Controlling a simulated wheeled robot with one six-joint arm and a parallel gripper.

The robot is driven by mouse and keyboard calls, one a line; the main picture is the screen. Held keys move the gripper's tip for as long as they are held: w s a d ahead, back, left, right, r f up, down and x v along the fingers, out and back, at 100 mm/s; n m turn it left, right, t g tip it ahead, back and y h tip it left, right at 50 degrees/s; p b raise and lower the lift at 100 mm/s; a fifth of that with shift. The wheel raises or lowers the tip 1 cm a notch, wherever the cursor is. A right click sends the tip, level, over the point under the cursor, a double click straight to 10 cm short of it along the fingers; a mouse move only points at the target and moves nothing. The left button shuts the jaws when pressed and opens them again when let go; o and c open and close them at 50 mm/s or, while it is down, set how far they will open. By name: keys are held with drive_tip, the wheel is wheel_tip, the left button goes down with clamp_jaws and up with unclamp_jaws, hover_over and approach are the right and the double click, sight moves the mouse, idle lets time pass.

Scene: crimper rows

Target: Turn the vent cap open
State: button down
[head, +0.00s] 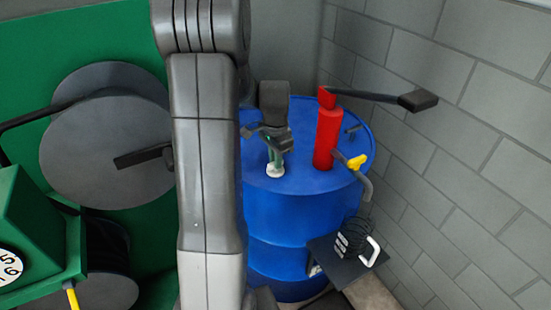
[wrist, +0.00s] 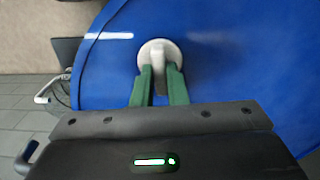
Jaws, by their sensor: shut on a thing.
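The vent cap (head: 275,171) is a small white round cap on top of the blue drum (head: 305,225). In the wrist view the cap (wrist: 172,50) shows a raised pale grip bar across its middle. My gripper (head: 276,160) reaches down onto the cap from above. In the wrist view its two green fingers (wrist: 158,72) stand on either side of the grip bar, shut on it. The fingers hide part of the bar and the cap's near edge.
A red hand pump (head: 327,138) with a long dark lever (head: 375,97) and a yellow-handled spout (head: 356,162) stands on the drum, right of my gripper. A grey block wall (head: 480,120) is close on the right. A green machine with grey discs (head: 105,150) stands on the left.

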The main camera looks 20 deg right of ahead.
drive_tip(key=n, duration=0.8)
drive_tip(key=shift+n, duration=0.4)
drive_tip(key=n, duration=0.4)
drive_tip(key=shift+n, duration=2)
drive_tip(key=c, duration=1.4)
unclamp_jaws()
drive_tip(key=shift+c, duration=0.2)
drive_tip(key=shift+r, duration=0.15)
